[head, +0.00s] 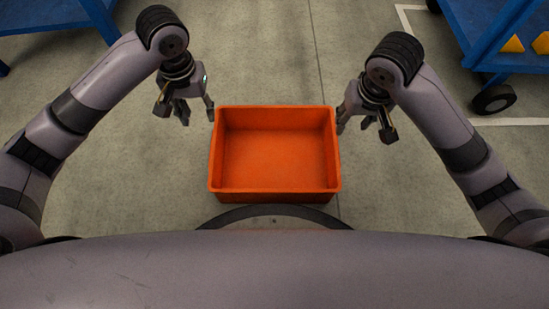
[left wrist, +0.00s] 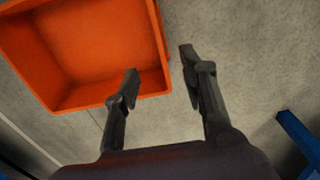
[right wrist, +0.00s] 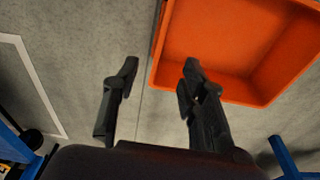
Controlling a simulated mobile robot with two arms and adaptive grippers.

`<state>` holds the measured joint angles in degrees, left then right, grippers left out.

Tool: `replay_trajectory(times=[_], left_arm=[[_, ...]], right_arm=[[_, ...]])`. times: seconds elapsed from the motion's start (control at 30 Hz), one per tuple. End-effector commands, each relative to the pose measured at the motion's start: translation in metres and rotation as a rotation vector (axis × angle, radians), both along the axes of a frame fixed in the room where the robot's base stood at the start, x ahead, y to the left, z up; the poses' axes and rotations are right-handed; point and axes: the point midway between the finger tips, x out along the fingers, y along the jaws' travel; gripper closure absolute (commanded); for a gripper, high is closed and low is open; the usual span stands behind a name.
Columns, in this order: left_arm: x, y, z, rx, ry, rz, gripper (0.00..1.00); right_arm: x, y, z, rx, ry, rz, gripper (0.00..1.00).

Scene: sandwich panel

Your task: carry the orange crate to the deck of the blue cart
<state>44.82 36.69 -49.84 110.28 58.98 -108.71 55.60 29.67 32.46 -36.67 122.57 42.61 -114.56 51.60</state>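The empty orange crate (head: 275,196) sits in front of my base, apparently on the floor. My left gripper (head: 185,112) is open and empty by its far left corner. In the left wrist view (left wrist: 158,65), one finger overlaps the crate (left wrist: 95,98) and the other lies outside it. My right gripper (head: 364,125) is open and empty by the far right corner; the right wrist view (right wrist: 160,65) shows one finger overlapping the crate (right wrist: 215,88). I cannot tell whether either gripper touches it. A blue wheeled cart (head: 475,25) stands at the upper right, partly cut off.
Another blue structure (head: 45,14) with a leg stands at the upper left. The concrete floor beyond the crate is clear.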

Motion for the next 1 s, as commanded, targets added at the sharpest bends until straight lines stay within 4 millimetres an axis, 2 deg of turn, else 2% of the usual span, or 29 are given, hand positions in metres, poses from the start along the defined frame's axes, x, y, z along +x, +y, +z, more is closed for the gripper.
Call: replay_trajectory(times=[0.17,0.37,0.8,1.0], left_arm=[[0.000,0.000,-0.008,0.000,0.002,0.001,0.61],[-0.001,0.000,-0.031,0.001,0.004,0.002,0.61],[-0.001,0.000,-0.120,0.001,0.003,0.002,0.61],[0.000,0.000,-0.153,0.000,0.002,0.001,0.61]], right_arm=[[0.001,0.003,-0.008,0.007,0.001,0.002,0.61],[0.002,0.002,-0.032,0.008,0.008,-0.003,0.61],[0.017,-0.001,-0.119,-0.002,0.004,-0.001,0.61],[0.022,0.000,-0.152,0.001,0.003,-0.001,0.61]])
